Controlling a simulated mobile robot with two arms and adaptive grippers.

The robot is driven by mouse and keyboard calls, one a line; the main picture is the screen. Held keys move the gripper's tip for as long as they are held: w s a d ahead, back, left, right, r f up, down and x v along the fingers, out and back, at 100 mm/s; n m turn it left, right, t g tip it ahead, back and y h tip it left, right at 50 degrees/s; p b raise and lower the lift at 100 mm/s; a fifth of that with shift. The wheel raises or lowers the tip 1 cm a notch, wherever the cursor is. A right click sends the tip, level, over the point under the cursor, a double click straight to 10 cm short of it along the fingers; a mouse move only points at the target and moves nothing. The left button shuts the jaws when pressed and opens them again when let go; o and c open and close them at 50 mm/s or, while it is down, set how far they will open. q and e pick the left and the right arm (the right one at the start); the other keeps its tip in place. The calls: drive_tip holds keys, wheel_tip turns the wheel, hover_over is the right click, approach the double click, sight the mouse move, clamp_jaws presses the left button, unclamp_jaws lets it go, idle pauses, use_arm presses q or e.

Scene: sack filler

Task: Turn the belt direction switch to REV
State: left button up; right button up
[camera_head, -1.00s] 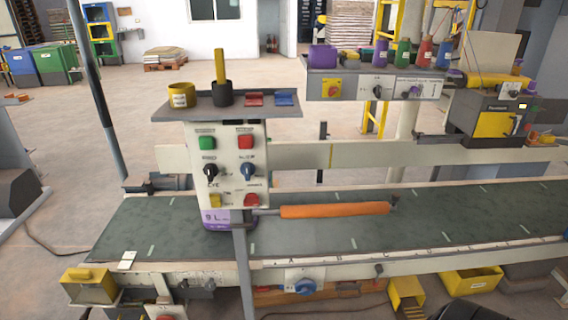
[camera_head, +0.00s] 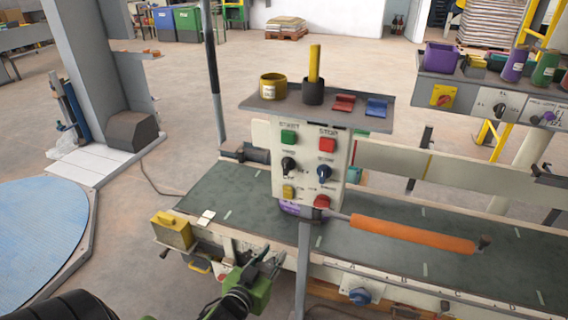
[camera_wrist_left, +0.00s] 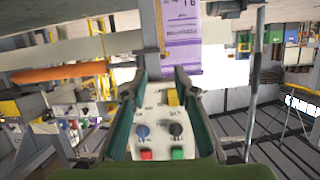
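A white control panel (camera_head: 308,150) stands on a post at the belt conveyor's near side. The knob labels are too small to read surely, so I cannot tell which is the belt direction switch. My left gripper (camera_head: 268,263) is open and empty, below and left of the panel, apart from it. My right gripper is not seen.
A tray (camera_head: 300,105) with cups and clips tops the panel. An orange-sleeved bar (camera_head: 415,234) reaches right over the green belt (camera_head: 240,200). A yellow box (camera_head: 172,231) sits at the conveyor's left end.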

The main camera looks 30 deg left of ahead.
use_arm(q)
wheel_tip(320, 180, up, 19)
drive_tip(key=a+t+y, duration=0.1)
drive_tip(key=a+t, duration=0.1)
drive_tip(key=t, duration=0.1)
drive_tip(key=p, duration=0.4)
approach(285, 166)
drive_tip(key=shift+n, duration=0.4)
drive_tip(key=x, duration=0.7)
drive_tip(key=shift+w, duration=0.2)
drive_tip(key=shift+w+a, duration=0.1)
drive_tip(key=shift+w, duration=0.5)
clamp_jaws()
